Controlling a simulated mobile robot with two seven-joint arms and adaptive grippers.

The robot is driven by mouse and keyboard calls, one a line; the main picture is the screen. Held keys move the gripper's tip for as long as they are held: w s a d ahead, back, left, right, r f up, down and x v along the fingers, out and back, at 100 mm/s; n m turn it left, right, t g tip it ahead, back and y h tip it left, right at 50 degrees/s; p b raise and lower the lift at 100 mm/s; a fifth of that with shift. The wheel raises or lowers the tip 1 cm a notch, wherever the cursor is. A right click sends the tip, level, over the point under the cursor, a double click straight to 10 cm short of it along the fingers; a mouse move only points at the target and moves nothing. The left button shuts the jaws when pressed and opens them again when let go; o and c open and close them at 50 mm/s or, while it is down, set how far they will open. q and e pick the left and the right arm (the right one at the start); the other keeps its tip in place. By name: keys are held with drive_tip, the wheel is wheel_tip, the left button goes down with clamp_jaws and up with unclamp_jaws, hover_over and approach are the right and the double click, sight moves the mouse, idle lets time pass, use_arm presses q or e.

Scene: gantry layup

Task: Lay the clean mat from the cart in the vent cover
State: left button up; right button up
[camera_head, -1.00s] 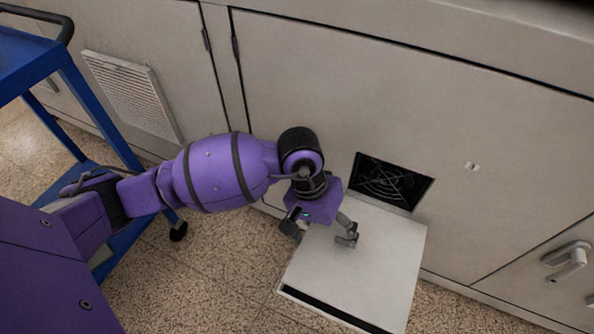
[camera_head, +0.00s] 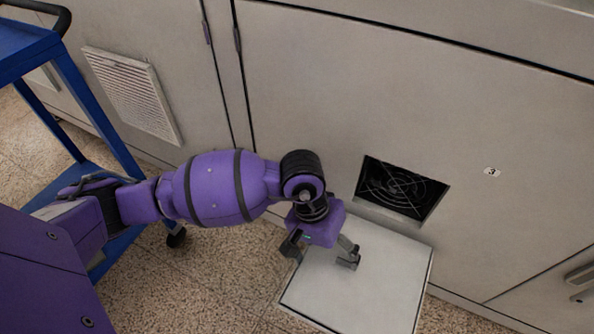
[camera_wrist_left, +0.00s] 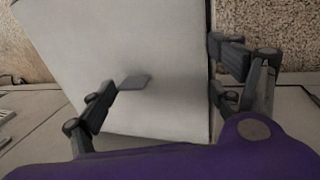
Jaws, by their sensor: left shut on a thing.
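A flat white panel (camera_head: 365,280), which looks like the vent cover, is tilted below a square opening (camera_head: 402,190) in the cabinet front. A round black fan guard shows inside the opening. My left gripper (camera_head: 320,255) is shut on the panel near its left edge. In the left wrist view the panel (camera_wrist_left: 120,40) lies between the fingers of the gripper (camera_wrist_left: 178,85), its edge beside the right finger. The blue cart (camera_head: 100,140) stands at the left, partly out of view and partly behind my arm. I see no mat. My right gripper is not in view.
A louvred vent (camera_head: 133,95) is set in the cabinet front on the left. A small label with a 3 (camera_head: 492,172) is right of the opening, and a door handle (camera_head: 580,275) is at the far right. Speckled floor (camera_head: 215,280) is bare left of the panel.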

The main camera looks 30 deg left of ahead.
use_arm(q)
drive_tip(key=shift+w, duration=0.1)
drive_tip(key=o, duration=1.1)
drive_tip(key=shift+f, duration=0.1)
drive_tip(key=shift+w, duration=0.1)
drive_tip(key=v, duration=1.2)
